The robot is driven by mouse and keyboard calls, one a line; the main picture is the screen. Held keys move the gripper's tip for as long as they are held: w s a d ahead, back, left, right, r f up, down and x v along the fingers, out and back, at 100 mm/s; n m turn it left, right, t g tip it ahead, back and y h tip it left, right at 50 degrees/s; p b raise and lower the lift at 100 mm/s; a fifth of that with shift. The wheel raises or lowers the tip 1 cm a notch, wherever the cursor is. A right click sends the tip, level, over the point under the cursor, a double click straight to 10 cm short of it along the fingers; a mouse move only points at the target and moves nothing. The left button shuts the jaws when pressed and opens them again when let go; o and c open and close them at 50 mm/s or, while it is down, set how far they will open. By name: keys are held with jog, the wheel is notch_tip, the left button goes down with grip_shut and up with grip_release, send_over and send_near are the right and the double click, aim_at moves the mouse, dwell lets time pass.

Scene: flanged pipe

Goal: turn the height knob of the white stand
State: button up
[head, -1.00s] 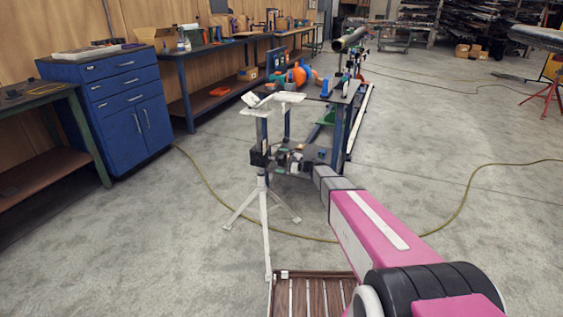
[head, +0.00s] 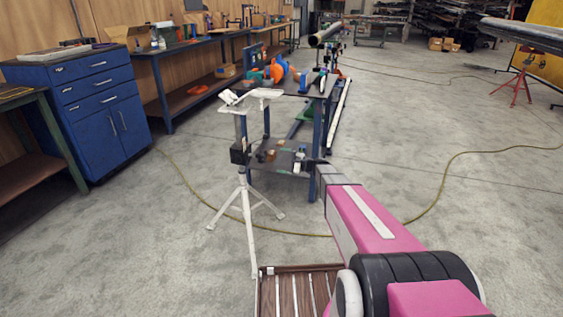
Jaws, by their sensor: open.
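The white stand (head: 248,215) stands upright on the concrete floor left of my pink arm. Its tripod legs are spread, and its pale post carries a white head (head: 252,98) at the top. A small black block (head: 239,152) sits on the post above the legs. I cannot make out the height knob as a separate part at this size. My arm reaches forward to the right of the stand, with a visible gap between them. My gripper is not distinguishable; the far end of the arm hides it or is too small to read.
A dark metal table (head: 313,88) with a lower shelf of small parts stands just behind the stand. A pipe (head: 328,34) lies beyond. A blue cabinet (head: 88,112) is at left. A yellow hose (head: 415,213) crosses the floor. Open floor lies at right.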

aim_at(265, 157)
jog(key=w+a+n, duration=0.1)
jog(key=a+n, duration=0.2)
jog(key=n, duration=0.5)
jog(key=w+a+n, duration=0.1)
jog(key=a+n, duration=0.3)
jog(key=n, duration=0.4)
jog(key=w+a+n, duration=0.1)
jog(key=a+n, duration=0.3)
jog(key=n, duration=0.5)
jog(key=shift+w+a+r, duration=0.15)
jog(key=shift+w+r, duration=0.15)
jog(key=c, duration=0.9)
